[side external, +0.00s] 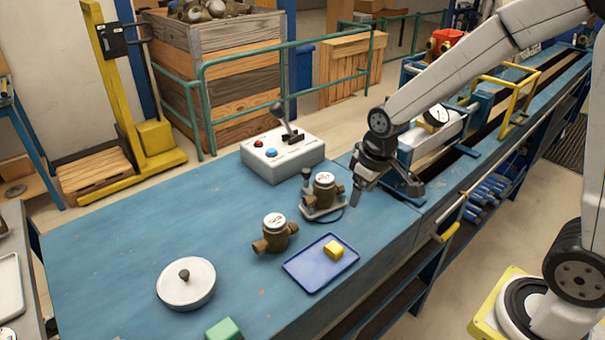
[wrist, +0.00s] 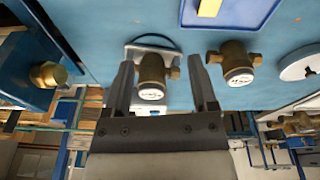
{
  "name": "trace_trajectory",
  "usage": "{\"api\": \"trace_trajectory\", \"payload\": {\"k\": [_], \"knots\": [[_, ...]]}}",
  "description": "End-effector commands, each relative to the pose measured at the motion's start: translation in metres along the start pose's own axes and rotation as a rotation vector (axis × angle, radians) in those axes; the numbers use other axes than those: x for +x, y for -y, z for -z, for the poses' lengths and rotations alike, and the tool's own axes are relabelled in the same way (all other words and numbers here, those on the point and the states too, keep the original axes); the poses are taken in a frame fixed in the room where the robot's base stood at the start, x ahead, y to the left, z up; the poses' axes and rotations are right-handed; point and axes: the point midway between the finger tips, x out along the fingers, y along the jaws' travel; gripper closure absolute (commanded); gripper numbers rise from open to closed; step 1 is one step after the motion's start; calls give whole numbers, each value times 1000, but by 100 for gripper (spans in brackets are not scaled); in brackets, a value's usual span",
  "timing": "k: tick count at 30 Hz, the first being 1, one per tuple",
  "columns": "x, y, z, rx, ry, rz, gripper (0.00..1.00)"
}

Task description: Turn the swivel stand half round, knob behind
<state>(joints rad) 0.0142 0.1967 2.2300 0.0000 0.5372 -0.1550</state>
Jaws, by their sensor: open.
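The swivel stand appears to be the small grey stand (side external: 312,213) on the blue bench, with a brass meter (side external: 325,186) on it. A dark upright knob (side external: 306,174) shows at its back left in the side view. My gripper (side external: 385,195) is open and empty, to the right of the stand and apart from it. In the wrist view the stand's pale rim (wrist: 152,39) and the meter (wrist: 151,72) appear between the fingers of my gripper (wrist: 164,75). The knob cannot be made out there.
A loose brass meter (side external: 275,233) and a blue tray (side external: 300,272) with a yellow block (side external: 334,250) lie in front. A control box (side external: 270,155) with a lever stands behind. A round white lid-like piece (side external: 187,292) and a green block (side external: 224,329) are further left. The bench's left is clear.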

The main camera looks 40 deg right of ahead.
Motion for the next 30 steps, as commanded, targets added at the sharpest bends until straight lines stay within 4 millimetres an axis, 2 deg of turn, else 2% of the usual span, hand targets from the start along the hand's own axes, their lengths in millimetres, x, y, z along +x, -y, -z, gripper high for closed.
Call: {"api": "trace_trajectory", "payload": {"k": [3,15,24,30], "knots": [[2,-7,30,-49,19,3,26],[10,-30,115,-218,83,20,26],[20,-46,166,-343,129,42,26],[25,-55,190,-415,153,57,26]]}}
